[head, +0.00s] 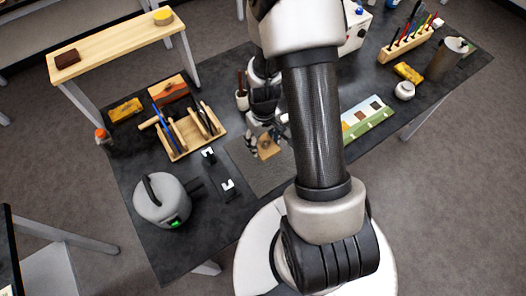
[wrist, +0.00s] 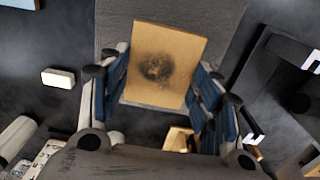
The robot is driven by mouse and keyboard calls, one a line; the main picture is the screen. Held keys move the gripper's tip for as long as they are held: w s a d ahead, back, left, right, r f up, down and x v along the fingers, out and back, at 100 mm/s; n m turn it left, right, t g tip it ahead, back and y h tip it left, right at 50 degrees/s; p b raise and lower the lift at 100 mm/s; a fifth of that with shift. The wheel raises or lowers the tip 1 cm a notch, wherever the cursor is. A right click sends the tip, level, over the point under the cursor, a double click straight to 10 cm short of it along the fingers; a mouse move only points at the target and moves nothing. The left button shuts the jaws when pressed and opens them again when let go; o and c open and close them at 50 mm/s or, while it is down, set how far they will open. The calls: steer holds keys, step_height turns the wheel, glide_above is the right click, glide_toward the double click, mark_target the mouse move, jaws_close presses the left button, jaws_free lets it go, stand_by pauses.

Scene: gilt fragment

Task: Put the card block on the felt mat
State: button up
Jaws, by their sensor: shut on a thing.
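The card block (wrist: 165,62) is a tan square piece with a dark round smudge on its face. My gripper (wrist: 155,88) is shut on it, with a blue-padded finger on each side. In the head view the card block (head: 268,150) shows between the fingers of my gripper (head: 267,142), partly hidden by my arm. The felt mat (head: 262,181) is a flat dark grey sheet on the table. The block appears over the mat's far part in the head view; its height above the mat is hard to tell. The mat (wrist: 115,22) also shows behind the block in the wrist view.
A wooden tool rack (head: 187,140) and two small black-and-white fixtures (head: 229,188) stand left of the mat. A grey kettle-like device (head: 165,202) is at the near left. A coloured chart (head: 366,121) lies to the right. A cup (head: 242,100) stands behind my gripper.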

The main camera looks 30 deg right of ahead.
mark_target(263, 150)
steer(key=shift+f+b, duration=0.55)
steer(key=shift+f, duration=2.45)
steer(key=shift+f, duration=0.25)
steer(key=o, duration=1.1)
steer(key=shift+r, duration=0.1)
steer(key=shift+c, duration=0.2)
steer(key=shift+r, duration=0.1)
